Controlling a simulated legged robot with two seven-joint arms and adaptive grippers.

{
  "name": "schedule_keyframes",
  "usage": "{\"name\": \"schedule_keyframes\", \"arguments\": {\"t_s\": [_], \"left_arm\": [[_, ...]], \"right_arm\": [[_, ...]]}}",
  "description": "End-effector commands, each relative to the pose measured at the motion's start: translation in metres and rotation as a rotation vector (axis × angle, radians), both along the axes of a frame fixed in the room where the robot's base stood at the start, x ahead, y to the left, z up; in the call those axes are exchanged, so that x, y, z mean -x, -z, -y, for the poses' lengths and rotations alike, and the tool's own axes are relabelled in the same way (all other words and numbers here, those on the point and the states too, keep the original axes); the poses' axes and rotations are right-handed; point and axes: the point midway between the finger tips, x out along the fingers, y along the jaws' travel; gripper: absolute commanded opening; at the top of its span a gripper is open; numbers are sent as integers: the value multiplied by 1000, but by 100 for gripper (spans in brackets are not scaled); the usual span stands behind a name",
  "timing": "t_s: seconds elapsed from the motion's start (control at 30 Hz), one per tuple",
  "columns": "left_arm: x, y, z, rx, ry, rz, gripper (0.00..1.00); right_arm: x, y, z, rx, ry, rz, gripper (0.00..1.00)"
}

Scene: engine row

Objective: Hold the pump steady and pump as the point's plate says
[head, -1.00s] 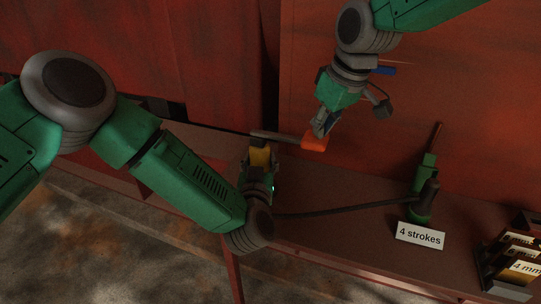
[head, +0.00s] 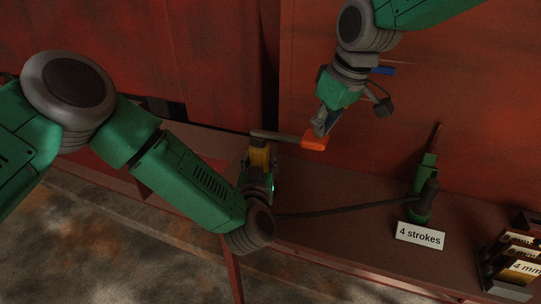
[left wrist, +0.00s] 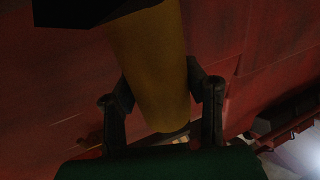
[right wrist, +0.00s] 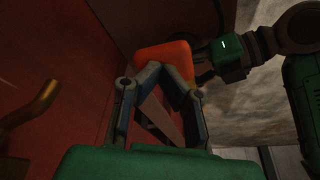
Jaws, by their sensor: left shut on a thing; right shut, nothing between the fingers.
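The pump (head: 260,156) has a yellow body and stands upright on the ledge in the head view. Its dark lever (head: 282,136) runs right to an orange grip (head: 313,144). My left gripper (left wrist: 162,95) is shut around the yellow body (left wrist: 155,60), one finger on each side. My right gripper (head: 323,122) is above the orange grip with its fingers closed together and nothing between them. In the right wrist view its tips meet at the orange grip (right wrist: 165,58); I cannot tell whether they press on it. The plate (head: 420,236) reads "4 strokes".
A dark hose (head: 345,209) runs along the ledge from the pump to a green fitting (head: 421,205) behind the plate. Labelled dark blocks (head: 515,262), one reading "4 mm", stand at the far right. A red wall (head: 400,110) rises close behind.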

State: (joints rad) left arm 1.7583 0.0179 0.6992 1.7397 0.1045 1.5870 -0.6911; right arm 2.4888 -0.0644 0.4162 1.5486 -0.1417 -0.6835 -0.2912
Motion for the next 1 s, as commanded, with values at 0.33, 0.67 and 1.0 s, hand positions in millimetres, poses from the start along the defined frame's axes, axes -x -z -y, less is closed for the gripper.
{"name": "schedule_keyframes", "arguments": {"t_s": [0.33,0.67,1.0], "left_arm": [[0,1,0,-2,1,-1,0],[0,1,0,-1,0,-1,0],[0,1,0,-1,0,-1,0]], "right_arm": [[0,17,-1,0,-1,-1,0],[0,-24,0,1,-1,-1,0],[1,-31,0,1,-1,-2,0]]}}
